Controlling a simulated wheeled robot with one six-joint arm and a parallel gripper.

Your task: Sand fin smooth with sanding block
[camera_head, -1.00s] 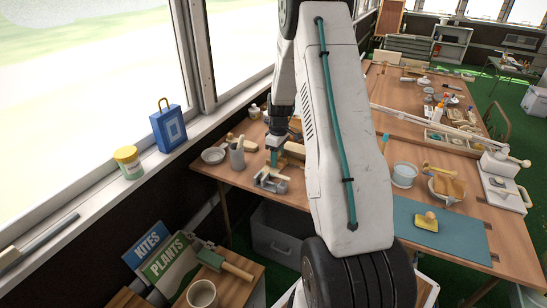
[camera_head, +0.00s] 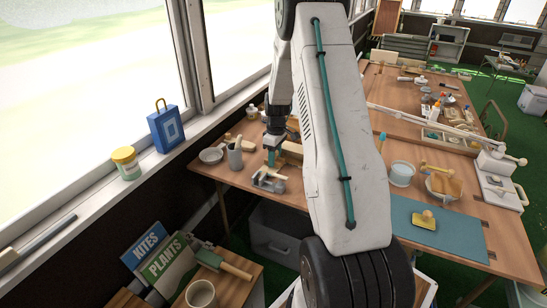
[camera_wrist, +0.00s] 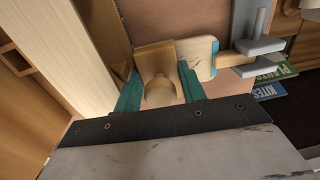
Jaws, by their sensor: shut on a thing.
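My gripper (camera_wrist: 160,88) has its teal fingers closed on a brown wooden sanding block (camera_wrist: 154,58), with its rounded knob between them. In the head view, my gripper (camera_head: 271,158) is low over the near left end of the workbench, just behind a grey vise (camera_head: 262,183). The vise also shows in the wrist view (camera_wrist: 262,46), with a wooden bar at its jaws. A pale, round-cornered wooden piece (camera_wrist: 199,50), which looks like the fin, lies between the block and the vise. I cannot tell whether the block touches it.
A long pale board (camera_wrist: 62,60) lies left of my gripper in the wrist view. A grey cup (camera_head: 235,155) and a bowl (camera_head: 211,155) stand left of the vise. A yellow knobbed block (camera_head: 424,220) rests on a blue-green mat (camera_head: 460,235). The window wall (camera_head: 215,130) is close on the left.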

